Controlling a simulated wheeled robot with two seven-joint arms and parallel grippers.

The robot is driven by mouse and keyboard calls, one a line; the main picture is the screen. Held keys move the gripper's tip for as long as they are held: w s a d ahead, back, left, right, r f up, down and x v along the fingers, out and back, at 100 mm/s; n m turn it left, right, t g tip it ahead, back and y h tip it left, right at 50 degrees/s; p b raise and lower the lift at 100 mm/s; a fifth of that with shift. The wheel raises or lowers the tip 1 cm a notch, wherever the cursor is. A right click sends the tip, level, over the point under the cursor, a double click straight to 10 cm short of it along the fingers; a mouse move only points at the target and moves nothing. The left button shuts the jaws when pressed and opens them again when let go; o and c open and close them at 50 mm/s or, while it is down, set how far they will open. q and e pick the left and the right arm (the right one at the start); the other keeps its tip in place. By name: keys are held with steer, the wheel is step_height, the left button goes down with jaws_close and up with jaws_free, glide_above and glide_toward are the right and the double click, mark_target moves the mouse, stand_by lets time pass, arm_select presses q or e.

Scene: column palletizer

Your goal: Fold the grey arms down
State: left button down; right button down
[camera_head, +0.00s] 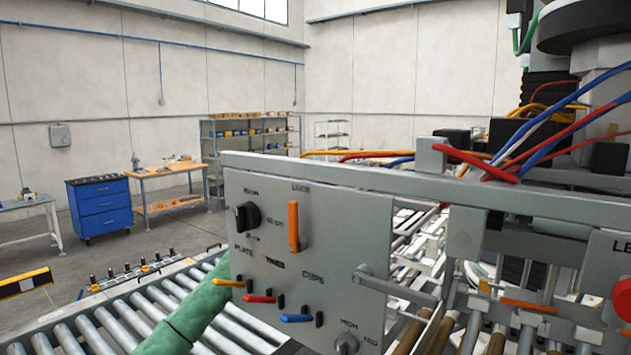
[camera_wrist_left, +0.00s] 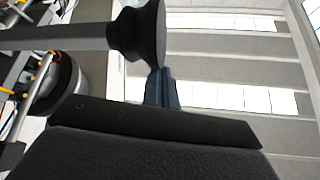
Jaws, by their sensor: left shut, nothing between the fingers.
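A grey bar (camera_wrist_left: 60,38) crosses the upper left of the left wrist view and ends in a black flared cup (camera_wrist_left: 142,35); it may be one of the grey arms. My left gripper (camera_wrist_left: 162,76) is shut and empty, its fingertips beside the cup's lower edge; I cannot tell whether they touch. In the head view my green-sleeved left arm goes behind the grey control panel (camera_head: 265,205), which hides its gripper. A grey bar handle (camera_head: 400,287) sticks out from the panel's lower right. My right gripper is not in view.
The panel carries a black knob (camera_head: 247,217), an orange lever (camera_head: 293,227) and several small coloured levers. A roller conveyor (camera_head: 120,318) runs at the lower left. Machine frames and cables (camera_head: 560,125) fill the right. A blue drawer cabinet (camera_head: 102,207) and workbench (camera_head: 168,188) stand farther back.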

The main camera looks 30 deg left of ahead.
arm_select(q)
steer(key=shift+f, duration=0.15)
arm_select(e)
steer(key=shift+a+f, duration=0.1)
